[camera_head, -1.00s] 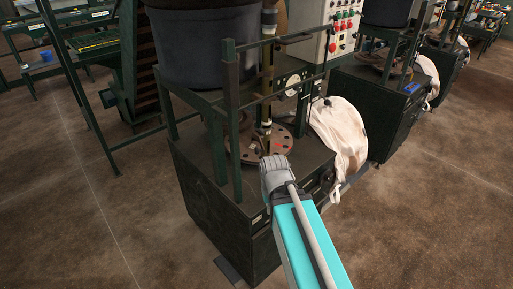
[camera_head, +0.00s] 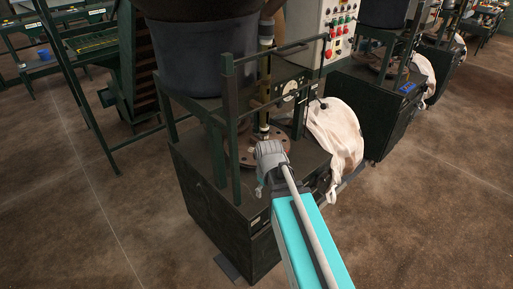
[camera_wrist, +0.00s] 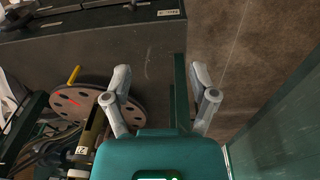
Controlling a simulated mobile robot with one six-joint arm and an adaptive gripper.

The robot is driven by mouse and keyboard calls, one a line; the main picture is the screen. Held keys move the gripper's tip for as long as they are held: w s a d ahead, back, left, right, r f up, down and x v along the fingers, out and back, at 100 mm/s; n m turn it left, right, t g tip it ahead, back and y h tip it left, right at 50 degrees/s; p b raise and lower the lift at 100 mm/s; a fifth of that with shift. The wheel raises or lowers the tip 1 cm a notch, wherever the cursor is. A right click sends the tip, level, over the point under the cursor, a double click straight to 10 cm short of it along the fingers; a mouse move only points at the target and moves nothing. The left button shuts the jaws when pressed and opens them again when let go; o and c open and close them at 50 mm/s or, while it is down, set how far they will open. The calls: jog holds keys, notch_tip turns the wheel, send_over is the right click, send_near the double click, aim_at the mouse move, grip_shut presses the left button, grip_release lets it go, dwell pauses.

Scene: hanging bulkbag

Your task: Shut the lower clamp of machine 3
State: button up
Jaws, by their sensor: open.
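The nearest machine (camera_head: 235,220) is a dark green cabinet with posts and a round perforated plate (camera_head: 240,148) on top. I cannot read a machine number on it. The plate also shows in the wrist view (camera_wrist: 100,105), left of my gripper, with a yellow handle (camera_wrist: 74,74) at its edge. I cannot tell whether this handle belongs to the lower clamp; the clamp itself is not clear in either view. My gripper (camera_wrist: 160,72) is open and empty, its fingers apart. In the head view my gripper (camera_head: 269,160) is over the front of the cabinet top, beside the plate.
A white bag (camera_head: 335,135) hangs on the cabinet's right side. Upright posts (camera_head: 231,120) and a dark tub (camera_head: 200,55) stand at the left and back. A control panel (camera_head: 340,25) with buttons is behind. Similar machines (camera_head: 375,105) stand to the right. Brown floor (camera_head: 430,200) is open at right.

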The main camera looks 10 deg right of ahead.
jog(key=w+r+n+t+p, duration=0.2)
jog(key=w+r+n+p, duration=0.9)
jog(key=w+r+n, duration=0.1)
jog(key=shift+w+d+r+n+t+p, duration=0.35)
jog(key=shift+w+r, duration=0.3)
jog(key=shift+r, duration=0.3)
jog(key=shift+a+f, duration=0.1)
jog(key=b+x, duration=1.3)
jog(key=shift+f, duration=0.3)
grip_shut()
